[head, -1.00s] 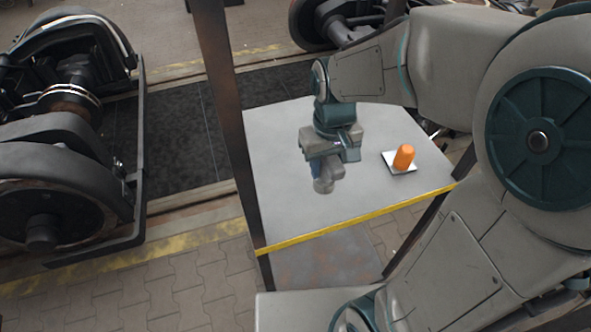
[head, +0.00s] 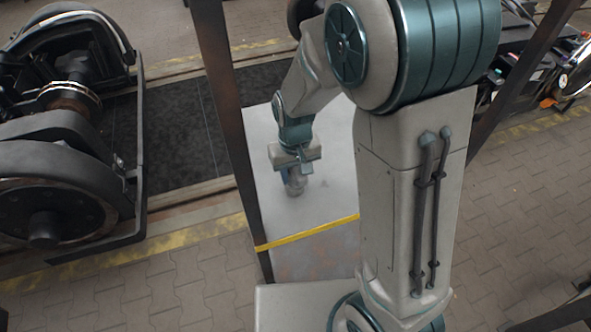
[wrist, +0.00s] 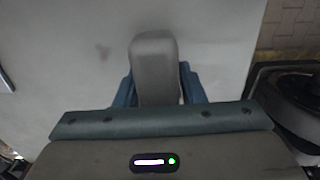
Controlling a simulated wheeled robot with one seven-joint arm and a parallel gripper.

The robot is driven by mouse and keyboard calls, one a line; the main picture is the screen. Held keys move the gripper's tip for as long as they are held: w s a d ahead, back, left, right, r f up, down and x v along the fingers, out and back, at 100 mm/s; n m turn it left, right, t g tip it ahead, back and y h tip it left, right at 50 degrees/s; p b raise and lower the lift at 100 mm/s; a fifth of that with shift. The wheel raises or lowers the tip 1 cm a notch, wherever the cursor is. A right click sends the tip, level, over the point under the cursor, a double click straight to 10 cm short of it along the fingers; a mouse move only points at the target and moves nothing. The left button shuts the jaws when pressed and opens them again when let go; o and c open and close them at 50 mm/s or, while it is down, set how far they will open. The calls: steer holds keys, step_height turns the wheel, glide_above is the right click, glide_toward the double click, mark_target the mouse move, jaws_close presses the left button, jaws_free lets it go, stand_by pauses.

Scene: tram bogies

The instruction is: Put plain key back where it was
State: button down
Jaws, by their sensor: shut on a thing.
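My gripper (head: 291,176) is over the left part of the grey table (head: 262,150), pointing down. It is shut on a grey piece with a rounded end, which I take to be the plain key (wrist: 154,62). In the wrist view the piece sits between the two blue fingers and sticks out past them. In the head view its lower end shows close to the table top; I cannot tell whether it touches. My arm hides the right part of the table.
A bogie with large wheels (head: 55,180) is at the far left. The visible table top around the gripper looks clear.

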steer(key=shift+f, duration=0.1)
steer(key=shift+f, duration=0.15)
steer(key=c, duration=0.9)
jaws_free()
steer(key=shift+r, duration=0.2)
step_height(320, 180, up, 12)
steer(key=shift+r+b, duration=0.1)
steer(key=shift+b, duration=0.2)
steer(key=s+d+r+m+t, duration=0.1)
steer(key=s+d, duration=0.3)
steer(key=s+d+r+m+t, duration=0.1)
steer(key=s+d, duration=0.3)
steer(key=s+d+r+m+t, duration=0.1)
steer(key=s+d, duration=0.3)
steer(key=shift+s+r, duration=0.25)
steer(key=shift+r, duration=0.1)
